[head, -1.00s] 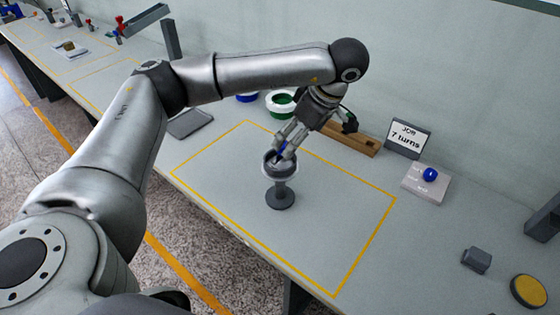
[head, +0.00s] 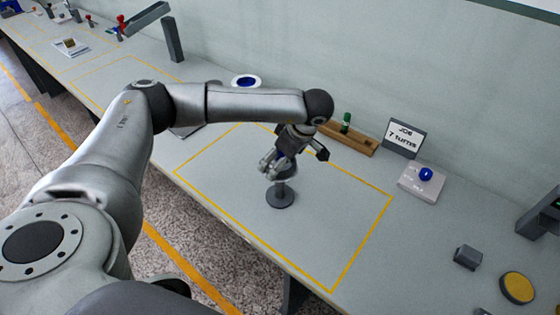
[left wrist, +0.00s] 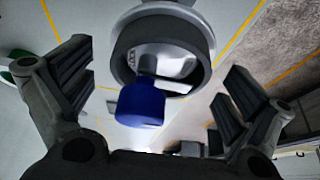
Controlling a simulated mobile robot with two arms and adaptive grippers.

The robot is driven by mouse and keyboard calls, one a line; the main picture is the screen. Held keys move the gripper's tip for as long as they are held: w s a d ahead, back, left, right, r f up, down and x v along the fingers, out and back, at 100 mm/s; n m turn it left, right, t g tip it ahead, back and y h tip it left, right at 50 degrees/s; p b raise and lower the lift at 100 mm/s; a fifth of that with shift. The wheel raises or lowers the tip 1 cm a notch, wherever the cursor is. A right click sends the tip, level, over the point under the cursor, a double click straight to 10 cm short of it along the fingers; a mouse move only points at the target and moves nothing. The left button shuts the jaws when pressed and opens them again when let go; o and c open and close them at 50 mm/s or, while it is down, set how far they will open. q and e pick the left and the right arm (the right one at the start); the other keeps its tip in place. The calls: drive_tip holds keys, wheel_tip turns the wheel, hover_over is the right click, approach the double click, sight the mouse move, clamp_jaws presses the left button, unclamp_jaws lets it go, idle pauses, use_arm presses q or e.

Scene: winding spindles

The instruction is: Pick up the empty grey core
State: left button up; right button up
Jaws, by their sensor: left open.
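A dark grey stand with a round foot (head: 280,200) stands inside the yellow outline on the bench. My left gripper (head: 280,163) is over its top and hides most of what sits there. In the left wrist view a hollow dark grey core (left wrist: 122,52) with a pale flange shows no thread on it. A blue cylinder (left wrist: 140,105) on a dark stem appears in front of its opening. My left gripper (left wrist: 160,95) is open, its two fingers on either side of the core and apart from it. My right gripper is not in view.
A spool with blue inside (head: 246,81) and a wooden block (head: 350,140) with a green piece stand behind. A sign (head: 404,138) reads "7 turns". A pale block with a blue ball (head: 425,174), a grey block (head: 468,257) and a yellow disc (head: 518,288) lie right.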

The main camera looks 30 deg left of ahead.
use_arm(q)
drive_tip(key=shift+c, duration=0.4)
drive_tip(key=c, duration=0.9)
drive_tip(key=shift+o, duration=0.2)
drive_tip(key=shift+r, duration=0.1)
